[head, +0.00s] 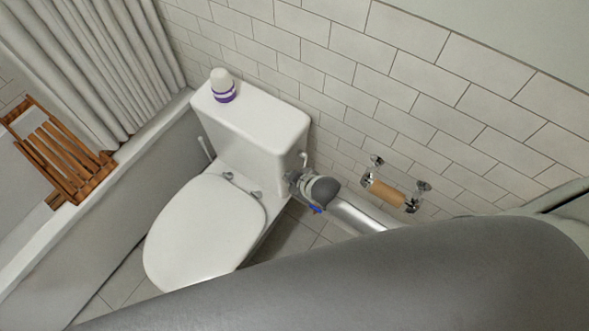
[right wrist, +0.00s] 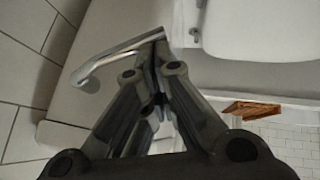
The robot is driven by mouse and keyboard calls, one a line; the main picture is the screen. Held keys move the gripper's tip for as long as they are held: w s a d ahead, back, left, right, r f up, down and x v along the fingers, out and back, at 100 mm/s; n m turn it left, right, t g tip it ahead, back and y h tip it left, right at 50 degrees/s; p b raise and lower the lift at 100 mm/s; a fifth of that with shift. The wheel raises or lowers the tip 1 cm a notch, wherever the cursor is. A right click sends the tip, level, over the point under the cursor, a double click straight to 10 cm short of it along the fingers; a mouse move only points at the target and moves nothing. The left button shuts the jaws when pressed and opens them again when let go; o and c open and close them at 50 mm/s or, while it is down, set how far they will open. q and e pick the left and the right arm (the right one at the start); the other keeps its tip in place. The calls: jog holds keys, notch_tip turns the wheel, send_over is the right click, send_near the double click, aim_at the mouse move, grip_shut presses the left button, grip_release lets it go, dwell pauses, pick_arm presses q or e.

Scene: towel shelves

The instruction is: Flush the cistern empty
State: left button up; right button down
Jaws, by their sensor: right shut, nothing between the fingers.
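The white cistern (head: 250,122) stands against the tiled wall behind the toilet, whose lid (head: 205,232) is down. A small chrome flush lever (head: 304,158) sits on the cistern's right side. In the right wrist view the lever (right wrist: 112,60) is a bent metal handle to the left of the fingertips. My right gripper (head: 293,182) is shut and empty beside the cistern's right side, just below the lever. In the right wrist view its fingertips (right wrist: 155,62) overlap the lever's right end; I cannot tell whether they touch it. My left gripper is not in view.
A white and purple bottle (head: 222,86) stands on the cistern lid. A toilet-roll holder (head: 389,190) is on the wall to the right. A bathtub (head: 120,190) with a wooden rack (head: 62,150) and a grey curtain (head: 95,60) is at the left.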

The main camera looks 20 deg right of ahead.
jog(key=shift+f, duration=0.6)
jog(key=shift+w+a, duration=0.1)
dwell(0.3)
